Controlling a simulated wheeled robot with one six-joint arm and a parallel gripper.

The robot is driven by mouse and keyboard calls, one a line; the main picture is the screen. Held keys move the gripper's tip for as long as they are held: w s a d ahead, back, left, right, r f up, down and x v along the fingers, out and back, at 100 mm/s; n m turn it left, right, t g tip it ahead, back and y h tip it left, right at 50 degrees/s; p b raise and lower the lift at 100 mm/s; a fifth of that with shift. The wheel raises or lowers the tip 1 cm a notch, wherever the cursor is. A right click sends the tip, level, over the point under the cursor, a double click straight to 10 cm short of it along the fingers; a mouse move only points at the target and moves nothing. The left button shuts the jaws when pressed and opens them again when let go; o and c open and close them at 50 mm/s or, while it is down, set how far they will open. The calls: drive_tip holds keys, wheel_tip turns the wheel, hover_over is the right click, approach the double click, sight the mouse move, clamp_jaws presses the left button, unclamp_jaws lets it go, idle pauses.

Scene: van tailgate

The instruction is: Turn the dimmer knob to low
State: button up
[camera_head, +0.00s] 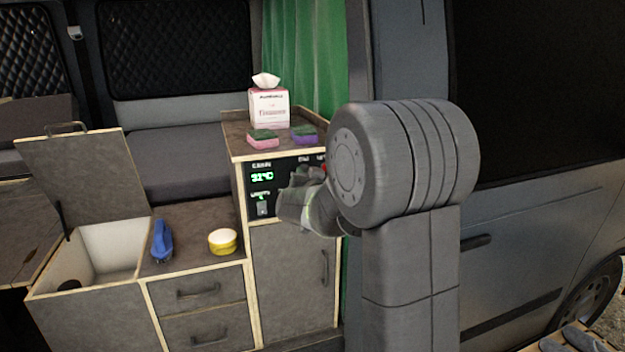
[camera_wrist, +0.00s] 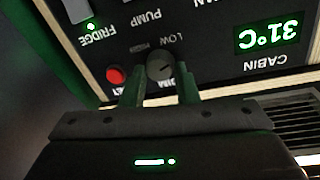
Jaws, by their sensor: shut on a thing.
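The dimmer knob (camera_wrist: 160,66) is a small round grey knob on the black control panel (camera_wrist: 215,65), which appears upside down in the wrist view. A short dark mark shows on its face, pointing towards the right of the picture. The word LOW and a fainter label sit above it there; the DIM label below is partly covered. My gripper (camera_wrist: 159,78) is shut on the knob, one finger on each side. In the head view my arm hides the knob and part of the panel (camera_head: 262,207).
A red button (camera_wrist: 115,76) sits close beside one finger. The panel display (camera_wrist: 270,36) reads 31°C. Sponges (camera_head: 262,139) and a tissue box (camera_head: 268,108) stand on the cabinet top. A blue object (camera_head: 161,241) and a yellow tub (camera_head: 223,241) stand on the lower counter.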

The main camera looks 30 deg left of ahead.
drive_tip(key=shift+m+b, duration=0.5)
drive_tip(key=shift+b, duration=0.05)
drive_tip(key=o, duration=1)
drive_tip(key=shift+w+d, duration=0.1)
drive_tip(key=shift+d, duration=0.05)
drive_tip(key=b+v, duration=0.2)
drive_tip(key=v, duration=1.2)
drive_tip(key=p+x, duration=0.2)
drive_tip(key=x, duration=1.2)
